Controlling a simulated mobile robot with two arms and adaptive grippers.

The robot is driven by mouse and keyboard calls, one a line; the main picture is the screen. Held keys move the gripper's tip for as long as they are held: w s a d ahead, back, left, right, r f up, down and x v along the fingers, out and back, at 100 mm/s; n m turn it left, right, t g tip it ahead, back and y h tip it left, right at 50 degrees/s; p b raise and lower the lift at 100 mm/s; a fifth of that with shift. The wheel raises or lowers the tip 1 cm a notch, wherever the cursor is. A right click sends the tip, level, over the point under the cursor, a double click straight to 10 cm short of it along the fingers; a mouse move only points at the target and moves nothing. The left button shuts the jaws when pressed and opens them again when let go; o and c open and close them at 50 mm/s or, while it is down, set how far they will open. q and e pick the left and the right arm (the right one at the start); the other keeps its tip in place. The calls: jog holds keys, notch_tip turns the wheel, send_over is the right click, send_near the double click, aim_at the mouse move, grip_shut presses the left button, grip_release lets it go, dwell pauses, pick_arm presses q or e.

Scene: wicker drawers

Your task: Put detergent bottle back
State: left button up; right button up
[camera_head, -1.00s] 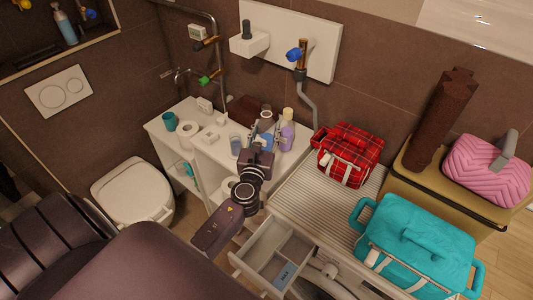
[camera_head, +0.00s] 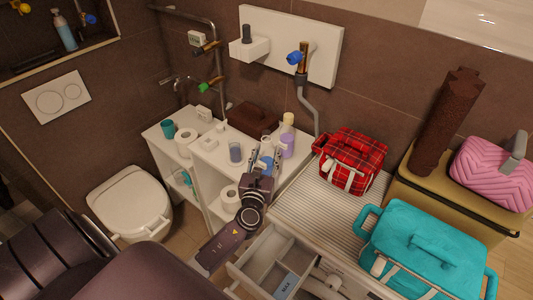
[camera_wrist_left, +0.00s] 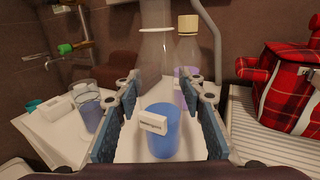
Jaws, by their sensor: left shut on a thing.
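The detergent bottle (camera_wrist_left: 160,130) is clear, with blue liquid low in it and a small white label. It stands upright between the fingers of my left gripper (camera_wrist_left: 160,112), which is shut on it. In the head view the left gripper (camera_head: 265,162) is at the right part of the white cabinet top (camera_head: 212,160), with the blue of the bottle (camera_head: 265,163) showing between its fingers. I cannot tell whether the bottle's base touches the cabinet. My right gripper is not in view.
A purple bottle with a cream cap (camera_head: 287,146) stands just behind the held bottle. A bluish cup (camera_head: 236,152) is to its left. An open drawer (camera_head: 271,258) juts out in front. A red plaid bag (camera_head: 351,160) and a teal bag (camera_head: 428,250) sit to the right.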

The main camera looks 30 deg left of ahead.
pick_arm(q)
jog(key=o, duration=1.4)
jog(key=shift+f, duration=0.1)
jog(key=shift+c, duration=0.2)
jog(key=b+v, duration=0.1)
jog(key=v, duration=1.1)
jog(key=shift+b, duration=0.4)
